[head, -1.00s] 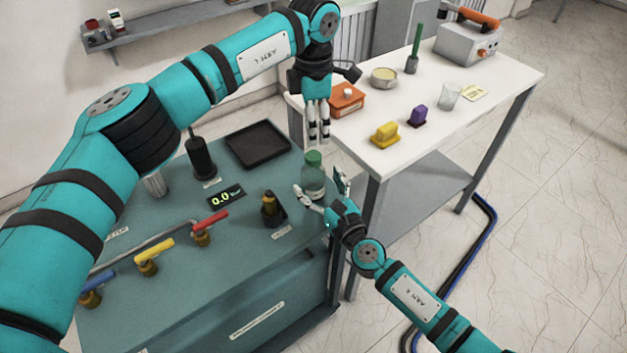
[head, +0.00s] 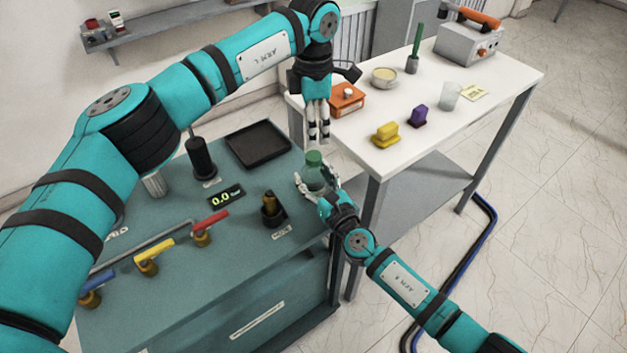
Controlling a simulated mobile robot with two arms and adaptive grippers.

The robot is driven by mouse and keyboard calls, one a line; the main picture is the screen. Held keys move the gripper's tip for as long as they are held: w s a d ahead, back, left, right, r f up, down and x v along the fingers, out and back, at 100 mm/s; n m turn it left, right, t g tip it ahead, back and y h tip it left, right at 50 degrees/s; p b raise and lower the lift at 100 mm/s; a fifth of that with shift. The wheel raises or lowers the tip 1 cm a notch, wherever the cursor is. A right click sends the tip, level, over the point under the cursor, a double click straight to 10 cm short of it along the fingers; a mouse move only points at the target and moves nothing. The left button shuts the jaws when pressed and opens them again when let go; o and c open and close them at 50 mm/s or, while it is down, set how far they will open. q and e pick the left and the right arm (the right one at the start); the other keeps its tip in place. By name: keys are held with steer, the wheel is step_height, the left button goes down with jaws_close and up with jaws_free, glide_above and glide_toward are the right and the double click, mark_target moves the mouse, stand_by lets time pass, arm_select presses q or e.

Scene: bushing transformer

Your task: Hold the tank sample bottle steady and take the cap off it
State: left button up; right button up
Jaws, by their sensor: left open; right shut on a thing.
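The sample bottle (head: 313,177) stands upright near the right edge of the teal cabinet top, with its green cap (head: 314,157) on it. My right gripper (head: 315,190) is shut on the bottle from the front right, its fingers around the body below the cap; they hide the lower part. My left gripper (head: 318,138) points straight down just above the cap. Its fingers are open, and I see nothing held between them. From this angle I cannot tell the exact gap to the cap.
Valve handles in blue, yellow and red (head: 211,222), a black tray (head: 258,145) and a pressure display (head: 225,194) share the cabinet top. The white table (head: 440,110) to the right carries several items.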

mark_target(314, 155)
jaws_close()
arm_select(q)
steer(key=m, duration=2.2)
steer(key=shift+f, duration=0.6)
step_height(314, 155, down, 7)
steer(key=shift+r, duration=0.1)
